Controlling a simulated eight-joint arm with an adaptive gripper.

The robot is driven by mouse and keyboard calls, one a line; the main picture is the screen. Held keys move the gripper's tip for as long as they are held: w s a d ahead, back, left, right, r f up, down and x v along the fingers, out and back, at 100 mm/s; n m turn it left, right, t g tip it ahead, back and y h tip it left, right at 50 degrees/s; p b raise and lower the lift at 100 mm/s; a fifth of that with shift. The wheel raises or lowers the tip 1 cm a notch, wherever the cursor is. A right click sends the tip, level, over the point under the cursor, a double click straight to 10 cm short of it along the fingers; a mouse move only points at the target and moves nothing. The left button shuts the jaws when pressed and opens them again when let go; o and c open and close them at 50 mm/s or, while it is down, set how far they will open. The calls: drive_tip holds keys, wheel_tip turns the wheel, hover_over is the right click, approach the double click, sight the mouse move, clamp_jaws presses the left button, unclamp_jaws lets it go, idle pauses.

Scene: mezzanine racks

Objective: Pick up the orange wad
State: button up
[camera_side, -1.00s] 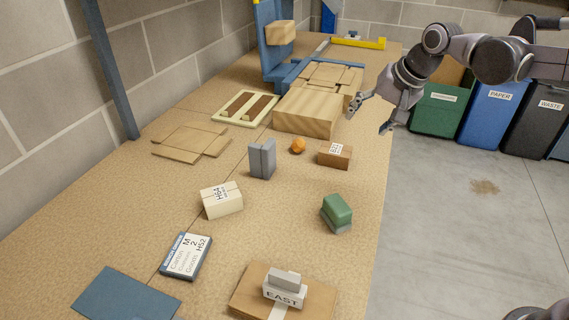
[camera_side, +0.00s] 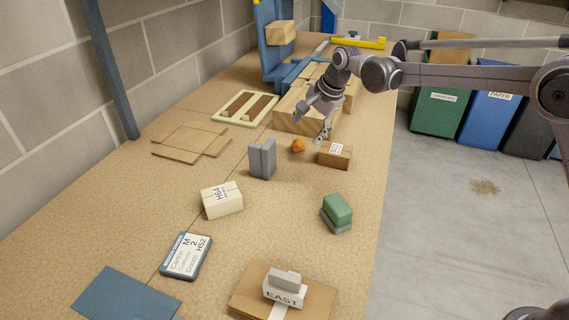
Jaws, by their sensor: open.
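The orange wad (camera_side: 298,145) is a small crumpled ball on the tan worktop. It lies between a grey upright block and a small brown box, in front of the large cardboard box. My gripper (camera_side: 311,128) is above and behind the wad, with its fingers spread apart and pointing down. It is empty. One finger is to the upper left of the wad and the other to its right, near the brown box. The wad is in plain view and does not look touched.
The grey block (camera_side: 262,158) stands left of the wad, the brown box (camera_side: 335,155) right. A large cardboard box (camera_side: 285,122) is behind. A white labelled box (camera_side: 221,200) and a green sponge-like block (camera_side: 337,209) are nearer. The worktop between them is clear.

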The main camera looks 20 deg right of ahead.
sight(302, 140)
drive_tip(key=shift+d+x, duration=0.1)
drive_tip(key=shift+x, duration=1.65)
drive_tip(key=shift+d+x, duration=0.15)
drive_tip(key=shift+x, duration=1.55)
drive_tip(key=c, duration=1.1)
